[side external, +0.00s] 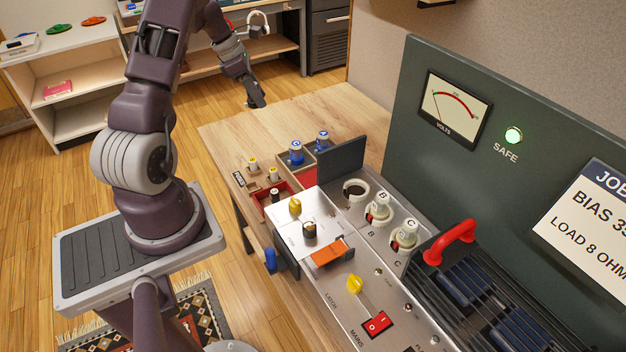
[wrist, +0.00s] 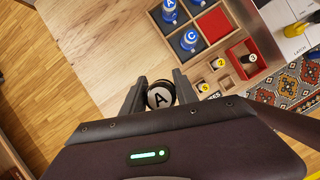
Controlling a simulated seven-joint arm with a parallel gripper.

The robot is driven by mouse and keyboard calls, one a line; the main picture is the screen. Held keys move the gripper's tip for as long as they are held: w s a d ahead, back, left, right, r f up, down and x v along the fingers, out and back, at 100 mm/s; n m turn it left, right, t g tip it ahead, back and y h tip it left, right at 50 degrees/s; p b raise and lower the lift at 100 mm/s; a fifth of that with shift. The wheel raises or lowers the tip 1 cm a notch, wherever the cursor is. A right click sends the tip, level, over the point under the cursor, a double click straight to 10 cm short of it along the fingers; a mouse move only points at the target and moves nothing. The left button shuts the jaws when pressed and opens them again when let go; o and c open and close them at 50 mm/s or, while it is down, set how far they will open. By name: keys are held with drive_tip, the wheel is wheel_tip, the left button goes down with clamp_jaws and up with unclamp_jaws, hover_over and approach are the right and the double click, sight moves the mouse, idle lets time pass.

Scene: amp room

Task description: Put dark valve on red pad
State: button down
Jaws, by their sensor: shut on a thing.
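The dark valve (wrist: 160,95), black with a white top marked A, sits between the fingers of my gripper (wrist: 159,80) in the wrist view. My gripper is shut on it. In the side external view my gripper (side external: 254,97) is up beyond the far end of the wooden table, and the valve there is too small and dark to make out clearly. The red pad (wrist: 215,24) is an empty square compartment of the wooden tray, up and right of the gripper in the wrist view. It shows partly in the side external view (side external: 308,178).
A red bin (wrist: 242,60) holds a small black piece. Small yellow-topped pieces (side external: 273,174) stand nearby. An upright dark plate (side external: 341,158) borders the amplifier. The table's far end is clear.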

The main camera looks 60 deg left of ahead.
drive_tip(key=w+d+m+g+h, duration=0.3)
drive_tip(key=w+d+m+g, duration=0.15)
drive_tip(key=d+m, duration=0.7)
drive_tip(key=m+g+y, duration=0.4)
drive_tip(key=m, duration=1.6)
hover_over(304, 185)
drive_tip(key=w, duration=0.2)
drive_tip(key=shift+n, duration=0.35)
drive_tip(key=f, duration=1.4)
drive_tip(key=shift+s+f, duration=0.25)
drive_tip(key=shift+f, duration=0.15)
drive_tip(key=c, duration=1.3)
unclamp_jaws()
drive_tip(key=shift+a+f, duration=0.1)
drive_tip(key=shift+c, duration=0.2)
drive_tip(key=shift+o, duration=0.5)
